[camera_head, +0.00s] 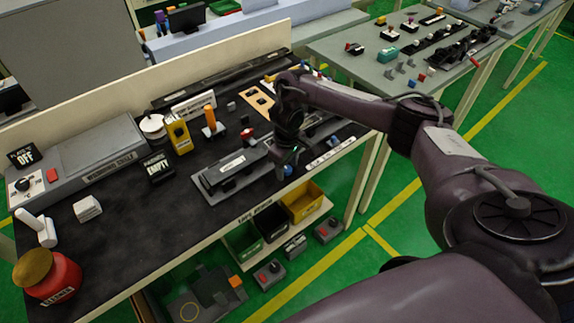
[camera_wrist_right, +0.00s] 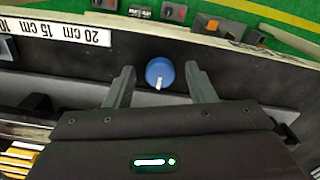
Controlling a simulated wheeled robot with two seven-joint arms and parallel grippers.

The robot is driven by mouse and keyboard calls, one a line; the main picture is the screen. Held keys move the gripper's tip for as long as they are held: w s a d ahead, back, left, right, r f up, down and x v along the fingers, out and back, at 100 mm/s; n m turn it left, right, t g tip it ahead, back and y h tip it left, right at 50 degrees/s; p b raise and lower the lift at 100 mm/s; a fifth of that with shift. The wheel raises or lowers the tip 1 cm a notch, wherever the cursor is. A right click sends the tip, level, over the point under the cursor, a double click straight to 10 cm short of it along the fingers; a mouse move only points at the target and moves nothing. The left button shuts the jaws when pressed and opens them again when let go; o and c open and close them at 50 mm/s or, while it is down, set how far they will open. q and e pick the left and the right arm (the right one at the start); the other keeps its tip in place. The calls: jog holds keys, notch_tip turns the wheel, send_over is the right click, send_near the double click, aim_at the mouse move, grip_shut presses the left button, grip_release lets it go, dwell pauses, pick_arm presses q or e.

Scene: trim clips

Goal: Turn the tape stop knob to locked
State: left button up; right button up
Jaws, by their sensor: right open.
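A round blue knob (camera_wrist_right: 160,72) with a white pointer mark shows in the wrist view. The mark points toward the bottom of that picture. In the head view the knob (camera_head: 288,170) is a small blue spot at the bench's front side, partly hidden by my gripper. My right gripper (camera_wrist_right: 158,78) is open, its two fingers on either side of the knob. I cannot tell whether they touch it. No lock label is readable. My left gripper is not in view.
A white scale strip (camera_head: 330,159) marked in cm lies along the bench's front edge, right of the knob. Behind stand an orange-handled tool (camera_head: 211,121) and a yellow box (camera_head: 178,134). Below the edge are a yellow bin (camera_head: 303,203) and a green bin (camera_head: 243,243).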

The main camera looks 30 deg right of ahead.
jog(key=c, duration=1)
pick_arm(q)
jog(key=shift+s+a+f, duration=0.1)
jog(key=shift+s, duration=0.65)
